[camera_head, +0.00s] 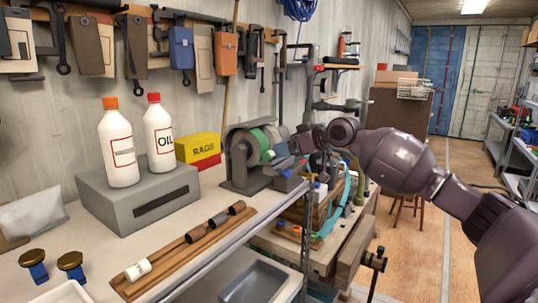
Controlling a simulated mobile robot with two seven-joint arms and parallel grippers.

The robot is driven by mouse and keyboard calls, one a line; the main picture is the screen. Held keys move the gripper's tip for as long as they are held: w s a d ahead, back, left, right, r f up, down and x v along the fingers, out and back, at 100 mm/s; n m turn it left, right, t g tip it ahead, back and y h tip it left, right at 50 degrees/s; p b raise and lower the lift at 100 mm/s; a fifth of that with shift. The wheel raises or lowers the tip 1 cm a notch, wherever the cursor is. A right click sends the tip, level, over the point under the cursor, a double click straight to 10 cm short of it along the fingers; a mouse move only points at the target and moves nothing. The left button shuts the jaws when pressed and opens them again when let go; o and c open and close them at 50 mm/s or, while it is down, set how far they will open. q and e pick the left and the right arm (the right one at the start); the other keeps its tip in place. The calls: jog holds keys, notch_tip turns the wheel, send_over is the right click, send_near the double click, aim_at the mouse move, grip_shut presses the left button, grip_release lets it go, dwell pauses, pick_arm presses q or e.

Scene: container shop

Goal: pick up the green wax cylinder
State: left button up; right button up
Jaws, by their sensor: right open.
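A green round piece (259,139), the only green cylinder-like thing I can make out, sits at the front of a grey bench machine (238,165) on the worktop. A second small green part shows close to its right, but it is too small to tell apart clearly. My right gripper (297,146) reaches in from the right and is just to the right of the green piece. It is open, and I see nothing held in it. Its fingertips are small and partly lost against the machine. My left gripper is not in view.
Two white bottles (118,145) stand on a grey block (140,196) at the left. A yellow and red rags box (198,149) is beside the machine. A wooden rack (185,250) with several short cylinders lies in front. Tools hang on the wall.

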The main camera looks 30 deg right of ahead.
aim_at(270, 151)
jog(key=shift+p+x, duration=0.9)
jog(key=shift+x, duration=1.8)
jog(key=c, duration=1)
